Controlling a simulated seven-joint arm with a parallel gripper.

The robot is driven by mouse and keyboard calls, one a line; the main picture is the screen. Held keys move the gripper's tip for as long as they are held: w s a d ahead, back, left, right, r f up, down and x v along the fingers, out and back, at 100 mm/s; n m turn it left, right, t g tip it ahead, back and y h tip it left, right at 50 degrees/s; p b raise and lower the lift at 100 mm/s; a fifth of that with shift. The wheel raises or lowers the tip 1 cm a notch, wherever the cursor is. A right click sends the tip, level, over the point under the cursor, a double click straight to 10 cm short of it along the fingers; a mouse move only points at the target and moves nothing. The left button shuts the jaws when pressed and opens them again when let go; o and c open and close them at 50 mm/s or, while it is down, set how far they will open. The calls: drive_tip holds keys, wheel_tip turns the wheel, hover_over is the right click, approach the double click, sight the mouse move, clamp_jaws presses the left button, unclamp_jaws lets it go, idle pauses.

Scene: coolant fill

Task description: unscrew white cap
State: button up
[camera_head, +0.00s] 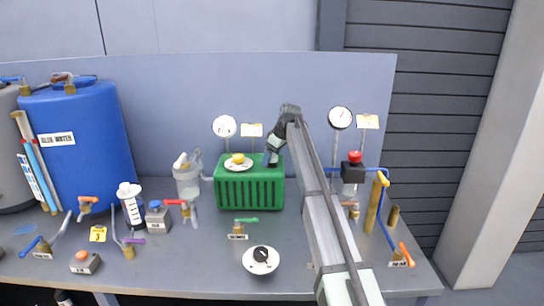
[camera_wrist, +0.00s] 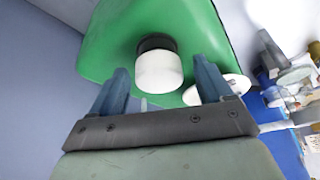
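The white cap (camera_wrist: 160,70) sits on a short black neck on top of the green tank (camera_wrist: 212,30), seen in the wrist view. The tank also shows in the head view (camera_head: 250,191), near the middle of the bench. My gripper (camera_wrist: 163,82) is open, with one blue-grey finger on each side of the cap's near end. I see a gap at each side and no clear contact. In the head view my gripper (camera_head: 273,157) is over the tank's right end, and the cap cannot be made out there.
A white plate with a yellow knob (camera_head: 238,160) is on the tank's left part. Two round gauges (camera_head: 224,127) (camera_head: 340,117) stand behind on posts. A clear jug (camera_head: 187,178) is left of the tank, and a red-topped device (camera_head: 353,166) is to the right.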

drive_tip(key=c, duration=1)
drive_tip(key=shift+n+g, duration=0.4)
drive_tip(key=shift+n, duration=0.6)
drive_tip(key=shift+c, duration=0.3)
drive_tip(key=shift+n+g+y, duration=0.3)
drive_tip(key=shift+n, duration=0.5)
drive_tip(key=n+g, duration=0.1)
drive_tip(key=n, duration=0.2)
drive_tip(key=shift+r, duration=0.4)
drive_tip(key=shift+r, duration=2.1)
